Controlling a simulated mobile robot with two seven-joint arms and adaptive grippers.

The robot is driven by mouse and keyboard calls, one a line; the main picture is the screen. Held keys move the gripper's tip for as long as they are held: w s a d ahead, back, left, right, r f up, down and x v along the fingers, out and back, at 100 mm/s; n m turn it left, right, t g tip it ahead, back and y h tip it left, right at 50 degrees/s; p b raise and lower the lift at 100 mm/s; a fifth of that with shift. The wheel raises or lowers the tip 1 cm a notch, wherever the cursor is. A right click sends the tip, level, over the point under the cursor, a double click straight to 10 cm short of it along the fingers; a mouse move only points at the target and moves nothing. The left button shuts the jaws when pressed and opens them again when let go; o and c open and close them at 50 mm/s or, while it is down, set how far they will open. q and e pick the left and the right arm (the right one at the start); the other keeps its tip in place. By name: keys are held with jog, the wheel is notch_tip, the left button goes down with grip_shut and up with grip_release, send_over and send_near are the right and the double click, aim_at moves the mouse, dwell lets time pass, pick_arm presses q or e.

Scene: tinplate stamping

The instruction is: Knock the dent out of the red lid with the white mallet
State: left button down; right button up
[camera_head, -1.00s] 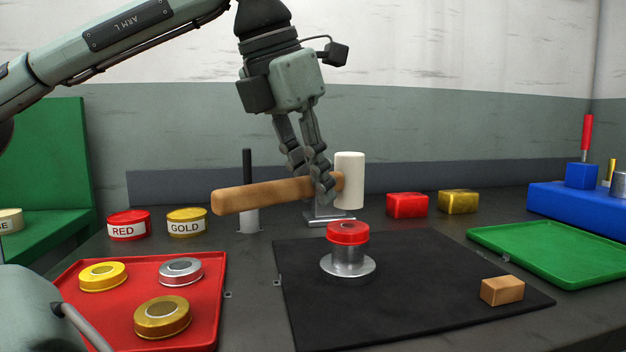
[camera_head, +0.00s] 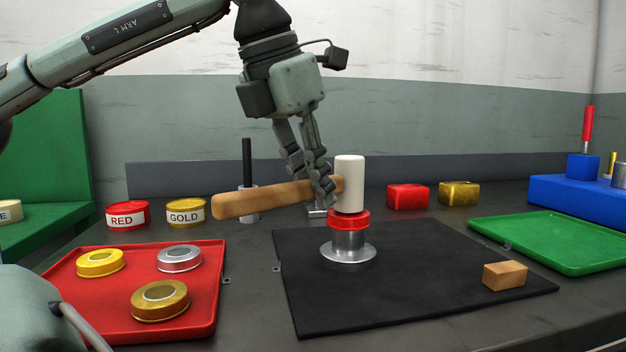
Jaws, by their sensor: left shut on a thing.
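My left gripper (camera_head: 318,190) is shut on the wooden handle (camera_head: 262,199) of the white mallet, close to its head. The mallet's white head (camera_head: 349,184) is upright, with its lower end at the top of the red lid (camera_head: 348,220); it appears to touch it. The red lid sits on a silver metal stand (camera_head: 348,246) on the black mat (camera_head: 420,275). The lid's top is mostly hidden by the mallet head, so its dent cannot be seen. My right gripper is not in view.
A red tray (camera_head: 205,318) with several lids lies at left, a green tray (camera_head: 560,245) at right. A wooden block (camera_head: 504,275) is on the mat. Red (camera_head: 407,196) and gold (camera_head: 459,193) blocks and labelled tins (camera_head: 128,214) stand behind. The mat's front is clear.

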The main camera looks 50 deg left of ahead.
pick_arm(q)
jog(key=shift+r+p, duration=2.4)
jog(key=shift+p, duration=0.3)
jog(key=shift+f, duration=0.1)
jog(key=a+r, duration=0.3)
jog(key=a, duration=0.6)
jog(key=shift+p, duration=0.35)
